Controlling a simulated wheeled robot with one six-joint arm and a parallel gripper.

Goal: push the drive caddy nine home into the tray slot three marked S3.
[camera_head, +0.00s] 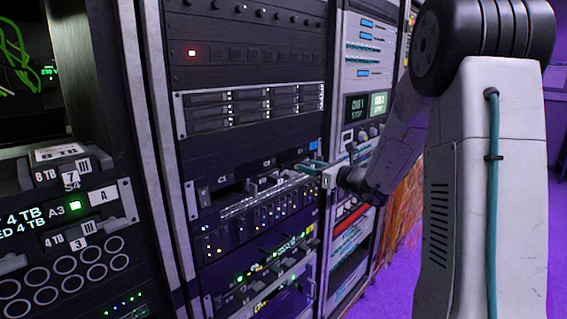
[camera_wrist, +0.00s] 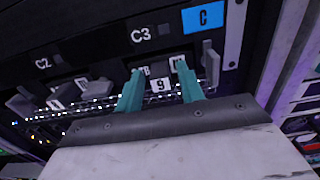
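Drive caddy nine (camera_wrist: 160,85) shows in the wrist view under the label C3 (camera_wrist: 141,33), with a white plate marked 9 on its front. My gripper (camera_wrist: 159,70) has its two teal fingers apart, one on each side of the 9 plate. Whether they press on the caddy or only stand beside it, I cannot tell. The caddy's depth in the slot is hidden. In the head view my gripper (camera_head: 312,166) reaches into the same rack row from the right. I see no S3 mark; a part-hidden S4 mark shows at the far left.
Neighbouring caddies with grey handles (camera_wrist: 95,89) stick out left of the gripper under C2. A grey bracket (camera_wrist: 210,62) stands close on the right, below the blue C tag (camera_wrist: 203,16). In the head view, orange cables (camera_head: 400,220) hang behind my arm.

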